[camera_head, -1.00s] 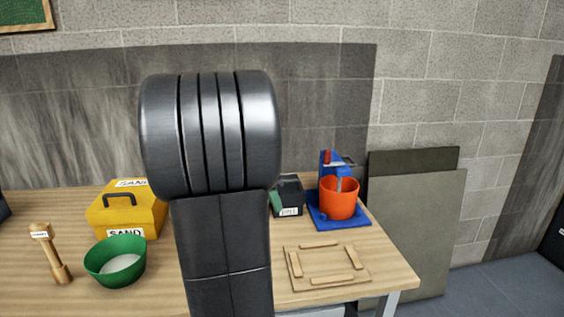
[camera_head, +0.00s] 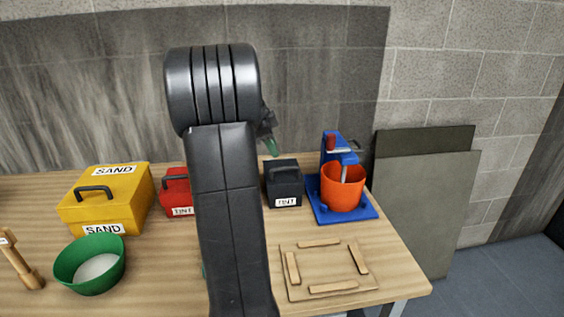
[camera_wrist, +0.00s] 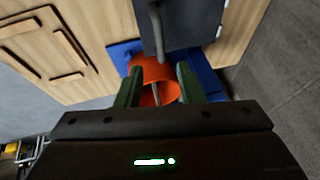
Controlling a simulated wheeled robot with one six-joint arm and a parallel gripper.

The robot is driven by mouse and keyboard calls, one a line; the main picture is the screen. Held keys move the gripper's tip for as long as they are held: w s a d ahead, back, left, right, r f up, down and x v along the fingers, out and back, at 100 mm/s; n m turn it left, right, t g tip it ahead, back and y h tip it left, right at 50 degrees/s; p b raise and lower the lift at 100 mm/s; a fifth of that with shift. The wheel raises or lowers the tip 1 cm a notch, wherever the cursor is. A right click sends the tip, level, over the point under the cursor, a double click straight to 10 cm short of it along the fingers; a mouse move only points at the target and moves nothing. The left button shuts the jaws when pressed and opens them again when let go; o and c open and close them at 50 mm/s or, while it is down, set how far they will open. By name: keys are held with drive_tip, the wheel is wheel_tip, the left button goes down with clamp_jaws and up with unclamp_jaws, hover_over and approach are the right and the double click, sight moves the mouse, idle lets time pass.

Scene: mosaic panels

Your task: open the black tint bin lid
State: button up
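The black tint bin (camera_head: 284,190) stands on the table behind the wooden frame, its lid (camera_head: 284,165) down with a dark handle on top and a white TINT label in front. In the head view my gripper (camera_head: 271,147) shows only partly, behind my arm, raised near the bin's upper left. In the wrist view my gripper (camera_wrist: 159,88) is open with green fingers apart and nothing held. The bin's dark top (camera_wrist: 190,25) and its handle (camera_wrist: 157,25) show ahead of the fingers, apart from them.
An orange bucket (camera_head: 343,188) on a blue stand (camera_head: 347,214) is just right of the bin. A red tint bin (camera_head: 176,195) is left, partly hidden by my arm. A yellow sand box (camera_head: 120,205) and green bowl (camera_head: 68,262) stand farther left. A wooden frame (camera_head: 292,268) lies in front.

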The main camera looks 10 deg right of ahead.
sight(282, 168)
drive_tip(key=x, duration=0.8)
drive_tip(key=shift+f+p, duration=0.15)
drive_tip(key=shift+p, duration=0.25)
clamp_jaws()
